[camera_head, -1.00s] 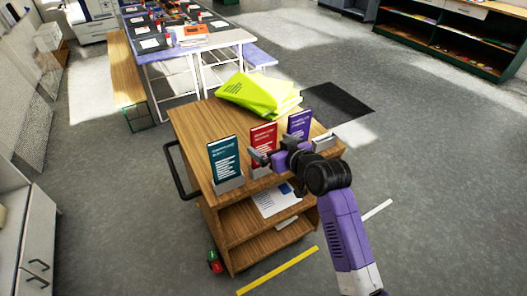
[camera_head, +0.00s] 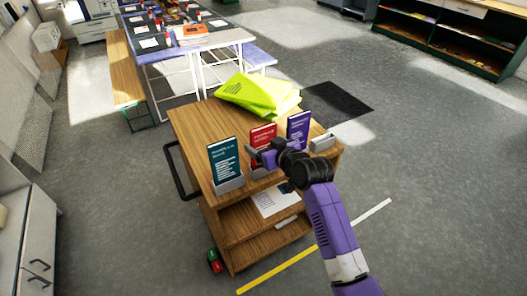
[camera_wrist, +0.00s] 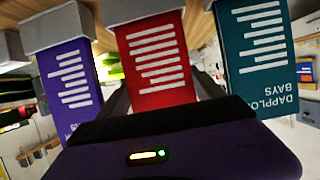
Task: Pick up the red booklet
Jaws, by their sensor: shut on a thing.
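The red booklet (camera_head: 263,133) stands upright at the front of the wooden cart, between the teal booklet (camera_head: 223,160) and the purple booklet (camera_head: 299,125). My gripper (camera_head: 262,156) is at its lower front and hides part of it. In the wrist view the red booklet (camera_wrist: 155,65) is in the middle, upside down, with my gripper (camera_wrist: 160,90) shut on it. Its end is still at a grey holder (camera_wrist: 150,32); I cannot tell whether it has lifted at all.
The purple booklet (camera_wrist: 68,75) and teal booklet (camera_wrist: 258,55) are close on either side in the wrist view. Yellow-green booklets (camera_head: 258,95) lie at the back of the wooden cart top (camera_head: 195,118). A small grey holder (camera_head: 323,143) stands at the right.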

